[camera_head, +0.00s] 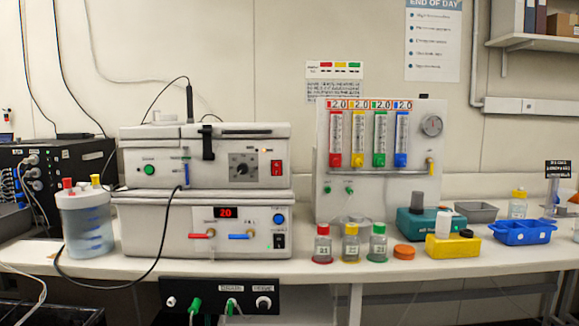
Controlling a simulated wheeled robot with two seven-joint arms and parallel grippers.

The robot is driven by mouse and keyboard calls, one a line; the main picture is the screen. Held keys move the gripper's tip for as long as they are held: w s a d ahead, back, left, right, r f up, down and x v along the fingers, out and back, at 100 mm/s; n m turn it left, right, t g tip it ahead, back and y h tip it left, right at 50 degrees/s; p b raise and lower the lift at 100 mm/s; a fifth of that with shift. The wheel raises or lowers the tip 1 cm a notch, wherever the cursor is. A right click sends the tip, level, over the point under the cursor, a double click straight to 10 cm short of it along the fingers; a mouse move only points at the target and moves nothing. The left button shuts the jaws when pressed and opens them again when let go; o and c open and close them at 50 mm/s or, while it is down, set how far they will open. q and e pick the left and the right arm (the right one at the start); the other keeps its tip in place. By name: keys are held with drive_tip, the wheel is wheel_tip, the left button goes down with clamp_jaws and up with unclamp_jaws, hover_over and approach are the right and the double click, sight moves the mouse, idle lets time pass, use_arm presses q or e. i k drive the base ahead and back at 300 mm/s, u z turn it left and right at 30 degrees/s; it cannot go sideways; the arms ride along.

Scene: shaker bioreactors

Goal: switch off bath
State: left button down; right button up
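Two white units stand stacked on the bench left of centre; I cannot tell for sure which one the task calls the bath. The upper unit (215,175) has a green button (149,170), a black dial (241,168) and a red rocker switch (277,168). A small orange light shows above the dial. The lower unit (165,243) has a lit red display (226,212) reading about 2.0, a blue button (279,218), a black switch (279,240), and red and blue valve handles. The switch positions are too small to read. Neither gripper is in view.
A clear vessel (88,225) with hoses stands left of the units. A flowmeter panel (378,115) stands to the right. Several small capped bottles stand before it, including a red-capped one (322,243). A black cable hangs across the units' left front. A blue tray (522,232) sits further right.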

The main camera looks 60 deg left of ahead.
sight(276, 165)
drive_tip(key=u, duration=0.65)
drive_tip(key=i, duration=0.9)
drive_tip(key=u, duration=0.95)
